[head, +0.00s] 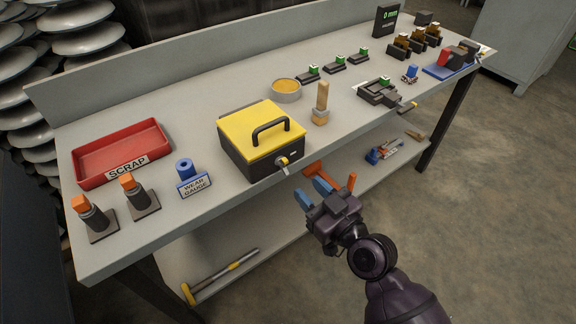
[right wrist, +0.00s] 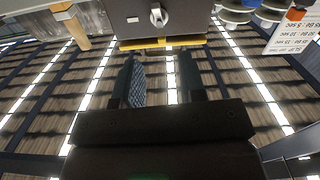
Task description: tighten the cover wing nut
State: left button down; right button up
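A black box with a yellow lid (head: 262,128) and a black handle stands at the bench's front edge. A small wing nut (head: 283,161) sits on its front face, toward the right. In the right wrist view the wing nut (right wrist: 158,15) shows pale against the grey face, near the top centre, ahead of the fingers. My right gripper (head: 324,188) is in front of the bench, below and right of the wing nut, and apart from it. Its fingers (right wrist: 159,70) are spread with nothing between them. My left gripper is in neither view.
Left of the box are a red scrap tray (head: 122,152), a blue wear gauge (head: 187,172) and two orange-topped posts. A wooden-handled tool (head: 321,104) stands right of the box. A lower shelf (head: 225,255) with tools runs beneath the bench. The floor at right is clear.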

aim_at(288, 168)
jog(key=x, duration=0.8)
jog(key=shift+b, duration=0.3)
grip_shut()
